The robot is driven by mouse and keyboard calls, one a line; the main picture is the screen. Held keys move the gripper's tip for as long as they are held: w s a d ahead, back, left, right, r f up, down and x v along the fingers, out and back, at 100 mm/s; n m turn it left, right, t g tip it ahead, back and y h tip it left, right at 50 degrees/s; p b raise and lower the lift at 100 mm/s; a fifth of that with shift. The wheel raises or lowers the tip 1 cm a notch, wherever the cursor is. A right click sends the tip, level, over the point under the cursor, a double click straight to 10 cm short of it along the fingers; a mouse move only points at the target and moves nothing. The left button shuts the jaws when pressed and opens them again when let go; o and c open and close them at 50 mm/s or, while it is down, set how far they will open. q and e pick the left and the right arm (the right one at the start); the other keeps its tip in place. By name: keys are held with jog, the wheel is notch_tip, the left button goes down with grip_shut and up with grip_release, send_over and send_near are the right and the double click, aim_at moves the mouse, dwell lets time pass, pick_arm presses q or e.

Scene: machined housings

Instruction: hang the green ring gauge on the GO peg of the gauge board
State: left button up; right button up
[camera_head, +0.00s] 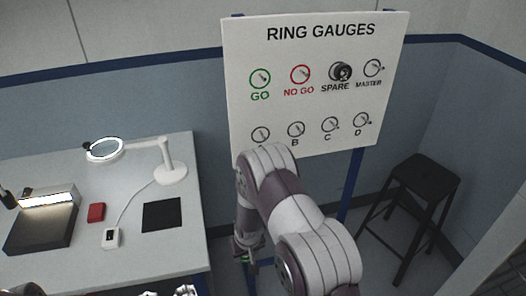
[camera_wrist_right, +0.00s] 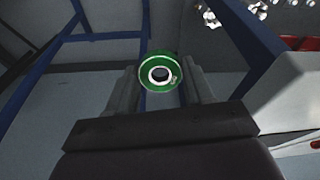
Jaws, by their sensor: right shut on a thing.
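The green ring gauge (camera_wrist_right: 160,74) sits between the two fingers of my right gripper (camera_wrist_right: 162,88) in the wrist view, and the gripper is shut on it. My left gripper is not in view.
A dark ring (camera_head: 341,72) hangs on the SPARE peg. My right arm covers part of the board's lower edge. A workbench (camera_head: 130,215) with a magnifier lamp (camera_head: 170,172) stands at left. A black stool (camera_head: 424,180) stands at right.

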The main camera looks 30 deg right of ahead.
jog(key=w+d+r+m+t+h+p, duration=0.1)
jog(key=w+d+r+t+p, duration=0.2)
jog(key=r, duration=0.9)
jog(key=w+d+r+t+h+p, duration=0.1)
jog(key=w+d+r+t, duration=0.35)
jog(key=r, duration=0.75)
jog(key=s+d+r+t+h+p, duration=0.1)
jog(key=s+r+t, duration=0.1)
jog(key=r, duration=1)
jog(key=s+d+r+t+p, duration=0.2)
jog(key=r+t, duration=0.3)
jog(key=r, duration=0.6)
jog(key=shift+s+d+r+m+h, duration=0.15)
jog(key=shift+s+r+m+h, duration=0.25)
jog(key=shift+s, duration=0.3)
jog(key=shift+f, duration=0.1)
jog(key=shift+f+b+x, duration=0.15)
jog(key=shift+b+x, duration=0.65)
jog(key=shift+x, duration=1.85)
jog(key=shift+f+b+x, duration=0.2)
jog(key=shift+b+x, duration=0.6)
jog(key=shift+x, duration=1.85)
